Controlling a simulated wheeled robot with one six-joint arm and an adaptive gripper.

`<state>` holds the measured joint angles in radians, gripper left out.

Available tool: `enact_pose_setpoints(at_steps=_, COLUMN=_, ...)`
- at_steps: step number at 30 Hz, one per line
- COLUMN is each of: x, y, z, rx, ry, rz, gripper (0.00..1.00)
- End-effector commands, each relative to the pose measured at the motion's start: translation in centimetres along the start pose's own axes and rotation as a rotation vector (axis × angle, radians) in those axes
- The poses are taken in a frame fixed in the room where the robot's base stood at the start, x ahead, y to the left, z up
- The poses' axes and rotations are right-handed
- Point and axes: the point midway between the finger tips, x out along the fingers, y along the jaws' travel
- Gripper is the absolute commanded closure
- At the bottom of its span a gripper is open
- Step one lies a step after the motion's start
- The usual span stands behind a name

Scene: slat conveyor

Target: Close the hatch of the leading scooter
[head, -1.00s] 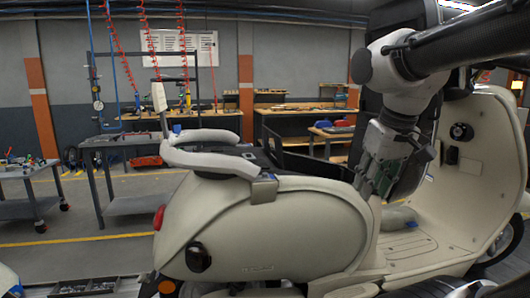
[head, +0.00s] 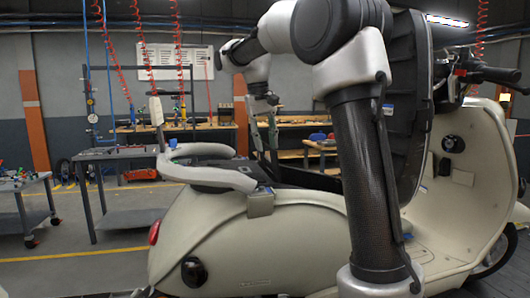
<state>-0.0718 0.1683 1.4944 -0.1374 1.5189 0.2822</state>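The cream scooter (head: 225,240) stands side-on, its tail to the left and its front shield (head: 480,180) to the right. Its hatch (head: 408,110) is the seat lid, standing up nearly vertical with its black ribbed underside facing left. The dark opening (head: 292,174) below it is uncovered. My gripper (head: 265,150) hangs fingers-down above the rear of the opening, left of the raised hatch and apart from it. Its two fingers are spread with nothing seen between them. My arm crosses in front of the hatch's lower left part and the scooter's middle.
A grey grab rail (head: 215,178) with an upright post curves around the scooter's tail. The handlebar (head: 490,72) is right of the hatch. Workbenches (head: 190,130) and a grey cart (head: 25,205) stand well behind.

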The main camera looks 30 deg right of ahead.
Motion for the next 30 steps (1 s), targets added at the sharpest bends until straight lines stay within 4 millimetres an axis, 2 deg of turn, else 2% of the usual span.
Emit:
enact_pose_setpoints(at_steps=3, x=1.9, y=0.1, z=0.1, rx=0.001, ry=-0.002, rz=0.000, gripper=0.71)
enact_pose_setpoints(at_steps=6, x=2.9, y=0.1, z=0.0, rx=0.001, ry=-0.001, rz=0.000, gripper=0.71)
enact_pose_setpoints(at_steps=16, x=3.5, y=0.0, z=0.0, rx=0.000, ry=0.001, rz=0.000, gripper=0.71)
enact_pose_setpoints(at_steps=17, x=3.5, y=0.0, z=0.0, rx=0.000, ry=0.001, rz=0.000, gripper=0.72)
enact_pose_setpoints(at_steps=21, x=3.5, y=0.0, z=0.0, rx=0.000, ry=0.001, rz=0.000, gripper=0.98)
enact_pose_setpoints(at_steps=30, x=3.5, y=0.1, z=0.0, rx=0.000, ry=0.001, rz=-0.002, gripper=1.00)
